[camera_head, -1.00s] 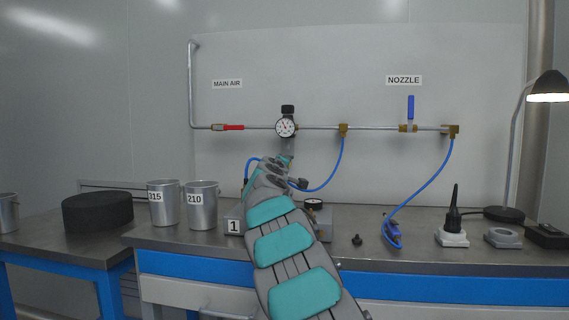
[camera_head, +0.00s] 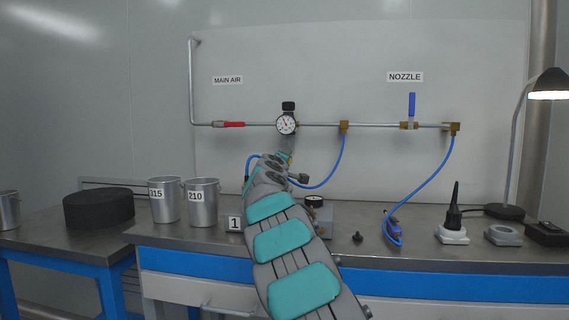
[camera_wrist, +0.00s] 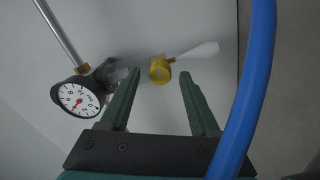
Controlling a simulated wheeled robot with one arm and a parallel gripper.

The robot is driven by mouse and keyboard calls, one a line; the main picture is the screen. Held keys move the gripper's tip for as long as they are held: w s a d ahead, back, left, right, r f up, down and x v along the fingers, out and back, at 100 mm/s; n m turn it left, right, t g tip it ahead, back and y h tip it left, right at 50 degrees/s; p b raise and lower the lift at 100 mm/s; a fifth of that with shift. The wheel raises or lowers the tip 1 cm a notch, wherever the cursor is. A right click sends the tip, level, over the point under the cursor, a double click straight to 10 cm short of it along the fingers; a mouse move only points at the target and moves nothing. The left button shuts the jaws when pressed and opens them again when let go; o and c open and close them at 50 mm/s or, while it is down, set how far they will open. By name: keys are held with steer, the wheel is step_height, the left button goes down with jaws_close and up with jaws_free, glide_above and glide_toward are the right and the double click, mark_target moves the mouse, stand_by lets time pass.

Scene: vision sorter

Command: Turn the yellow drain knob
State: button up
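The yellow drain knob (camera_wrist: 160,71) shows in the wrist view, at the end of a grey bowl with a white piece to its right. My gripper (camera_wrist: 159,77) is open there, with two dark green fingers. In the picture the knob lies between the two fingertips; I cannot tell how far past them it is. Nothing is held. In the head view my gripper (camera_head: 284,158) is at the panel, just below the regulator with the round gauge (camera_head: 286,124). My own arm hides the knob there.
A blue hose (camera_wrist: 248,95) runs close along the right of my gripper in the wrist view. The pipe carries a red valve handle (camera_head: 229,125) and a blue one (camera_head: 412,104). Metal cups (camera_head: 203,207) stand on the bench at left.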

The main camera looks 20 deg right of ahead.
steer(key=shift+s, duration=0.15)
steer(key=b+v, duration=0.2)
steer(key=v, duration=0.5)
steer(key=shift+s+a, duration=0.2)
stand_by(0.4)
steer(key=shift+s, duration=0.1)
